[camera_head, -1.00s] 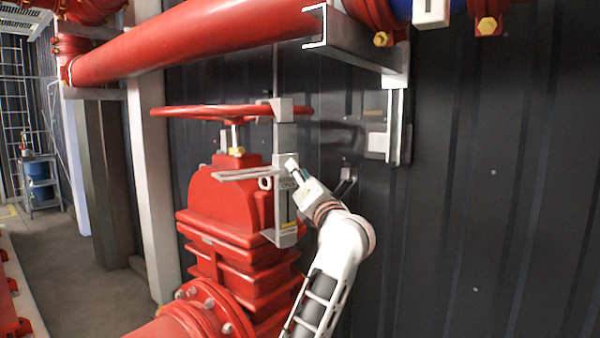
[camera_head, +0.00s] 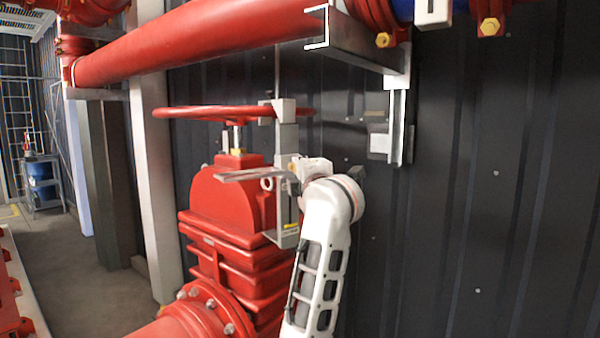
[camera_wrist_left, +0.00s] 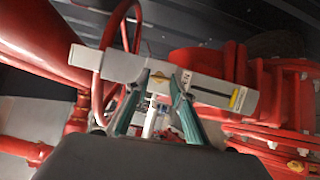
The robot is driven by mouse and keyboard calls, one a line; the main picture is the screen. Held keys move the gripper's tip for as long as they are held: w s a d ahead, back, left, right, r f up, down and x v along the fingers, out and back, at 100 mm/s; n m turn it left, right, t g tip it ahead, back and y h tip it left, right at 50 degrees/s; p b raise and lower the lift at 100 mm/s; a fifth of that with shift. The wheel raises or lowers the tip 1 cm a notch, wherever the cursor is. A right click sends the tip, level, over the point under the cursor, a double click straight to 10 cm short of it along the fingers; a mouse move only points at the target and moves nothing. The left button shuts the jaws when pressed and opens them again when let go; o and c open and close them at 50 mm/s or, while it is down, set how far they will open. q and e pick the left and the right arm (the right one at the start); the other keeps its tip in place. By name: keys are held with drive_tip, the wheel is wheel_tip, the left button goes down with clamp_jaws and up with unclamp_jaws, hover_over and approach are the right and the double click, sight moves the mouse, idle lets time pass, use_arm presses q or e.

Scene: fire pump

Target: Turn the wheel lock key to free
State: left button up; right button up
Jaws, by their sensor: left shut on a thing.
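In the left wrist view the lock body (camera_wrist_left: 215,90) crosses in front of the fingers, with OPEN-like lettering and a yellow label. My left gripper (camera_wrist_left: 160,82) has its teal fingertips at the lock's face, shut on a small piece at a brass-coloured spot. I take this for the key, mostly hidden between the fingertips. In the head view my wrist hides most of the gripper.
The red valve body (camera_head: 235,205) stands left of my arm. A thick red pipe (camera_head: 200,40) and a grey bracket (camera_head: 365,50) run overhead. The dark corrugated wall (camera_head: 480,180) is close behind. Open floor (camera_head: 65,270) lies at the left.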

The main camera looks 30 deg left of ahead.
use_arm(q)
drive_tip(key=shift+r+m, duration=0.1)
drive_tip(key=shift+m, duration=0.4)
drive_tip(key=o, duration=0.8)
drive_tip(key=shift+o, duration=0.2)
drive_tip(key=v, duration=0.7)
drive_tip(key=shift+s+d, duration=0.2)
drive_tip(key=shift+d, duration=0.05)
drive_tip(key=shift+r, duration=0.1)
